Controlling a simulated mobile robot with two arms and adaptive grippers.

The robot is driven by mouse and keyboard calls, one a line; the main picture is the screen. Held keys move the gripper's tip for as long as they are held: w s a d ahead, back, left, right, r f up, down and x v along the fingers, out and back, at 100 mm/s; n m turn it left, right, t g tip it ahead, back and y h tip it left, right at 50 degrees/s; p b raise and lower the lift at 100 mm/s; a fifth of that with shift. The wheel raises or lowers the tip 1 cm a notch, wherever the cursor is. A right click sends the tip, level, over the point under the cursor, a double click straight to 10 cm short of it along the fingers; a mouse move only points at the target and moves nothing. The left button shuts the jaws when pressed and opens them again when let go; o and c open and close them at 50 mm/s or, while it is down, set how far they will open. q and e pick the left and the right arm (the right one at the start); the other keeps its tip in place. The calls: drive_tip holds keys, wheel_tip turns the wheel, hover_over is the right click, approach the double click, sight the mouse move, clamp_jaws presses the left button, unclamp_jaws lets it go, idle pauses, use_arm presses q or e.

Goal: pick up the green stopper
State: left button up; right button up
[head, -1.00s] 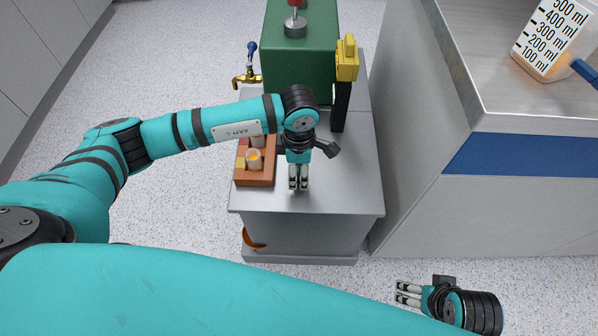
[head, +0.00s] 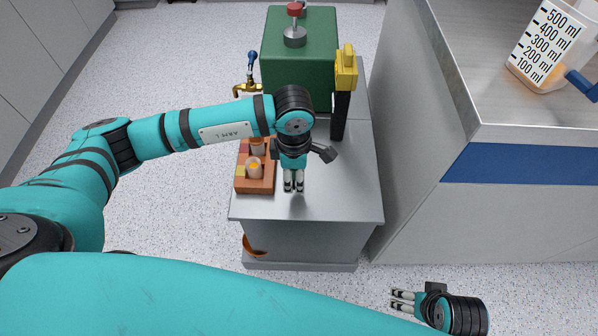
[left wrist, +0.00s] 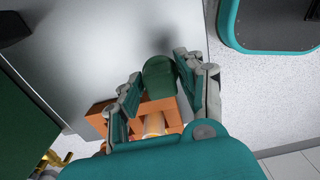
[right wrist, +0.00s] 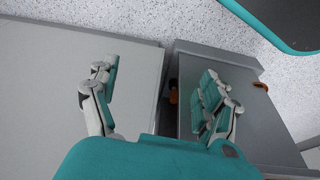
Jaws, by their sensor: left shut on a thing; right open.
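The green stopper (left wrist: 160,78) shows in the left wrist view as a dark green rounded piece between the two fingers of my left gripper (left wrist: 161,72). The left gripper is shut on it. In the head view the left gripper (head: 293,182) points down over the grey bench top, just right of the wooden tray, and the stopper cannot be made out there. My right gripper (head: 403,300) is open and empty at the lower right of the head view. In the right wrist view its fingers (right wrist: 158,85) are spread wide.
The wooden tray (head: 256,188) holds pale cylinders with orange tops and coloured blocks. Behind stand a green box (head: 298,75), a yellow part on a black post (head: 346,70) and a brass tap (head: 248,86). A taller counter (head: 520,165) with a measuring jug (head: 545,50) is at right.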

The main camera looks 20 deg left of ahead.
use_arm(q)
drive_tip(key=s+a+r, duration=0.1)
drive_tip(key=s+a, duration=0.2)
drive_tip(key=s, duration=1)
drive_tip(key=shift+s+a+r, duration=0.15)
drive_tip(key=shift+s+a, duration=0.05)
drive_tip(key=shift+s, duration=0.2)
use_arm(e)
wheel_tip(320, 180, down, 2)
drive_tip(key=shift+f, duration=0.1)
use_arm(q)
drive_tip(key=shift+w+p, duration=0.1)
drive_tip(key=shift+p, duration=0.2)
